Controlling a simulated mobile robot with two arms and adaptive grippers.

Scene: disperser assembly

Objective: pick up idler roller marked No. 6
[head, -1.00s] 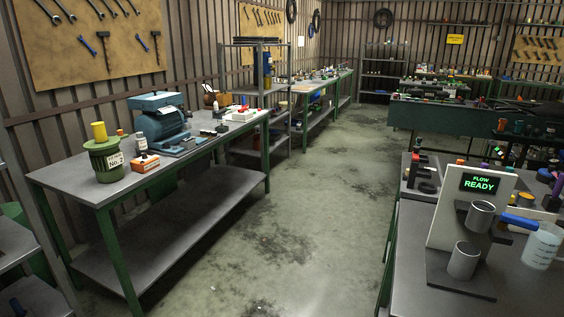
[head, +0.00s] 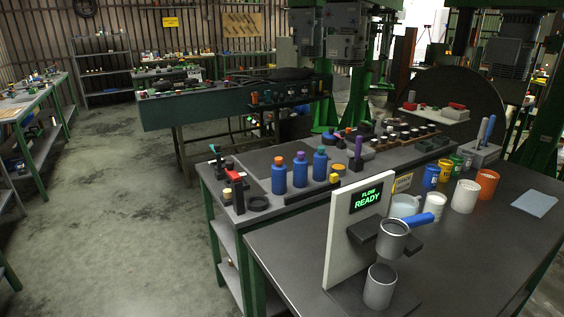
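I cannot pick out an idler roller marked No. 6 in the head view, and no such marking is legible. A long dark teal bench (head: 160,113) in the middle distance carries several small parts too small to identify. Neither of my grippers is in view.
A near workbench (head: 452,262) holds a white panel reading FLOW READY (head: 341,240), metal cups (head: 380,287), and coloured cans (head: 431,177). Blue bottles (head: 300,170) stand on the bench behind. Green machines rise at the back right. The concrete floor (head: 100,215) at left is clear.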

